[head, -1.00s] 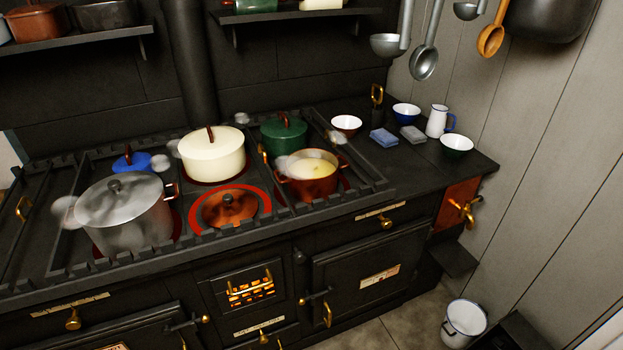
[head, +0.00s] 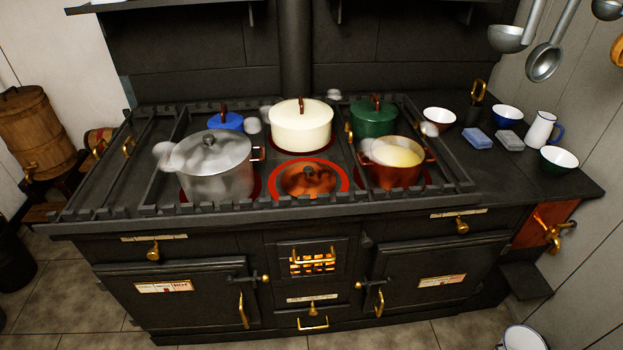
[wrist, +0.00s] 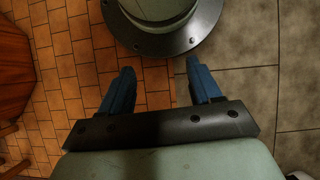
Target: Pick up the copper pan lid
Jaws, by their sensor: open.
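The copper pan lid (head: 309,180) lies at the front middle of the stove top, inside a glowing red ring. It is reddish-brown with a dark knob on top. It lies between the grey steel pot (head: 212,168) and the copper pot with yellow contents (head: 392,172). My gripper (wrist: 156,72) shows only in the wrist view. Its two blue fingers are apart with nothing between them, above the tiled floor. The lid is not in the wrist view, and my gripper is not in the head view.
A cream pot (head: 301,128), a green pot (head: 374,118) and a blue pot (head: 225,122) stand behind. The glowing ring (head: 342,180) surrounds the lid. A raised rail (head: 270,204) runs along the stove's front. Bowls, a jug (head: 541,130) and sponges (head: 477,138) are at right. Steam drifts near the pots.

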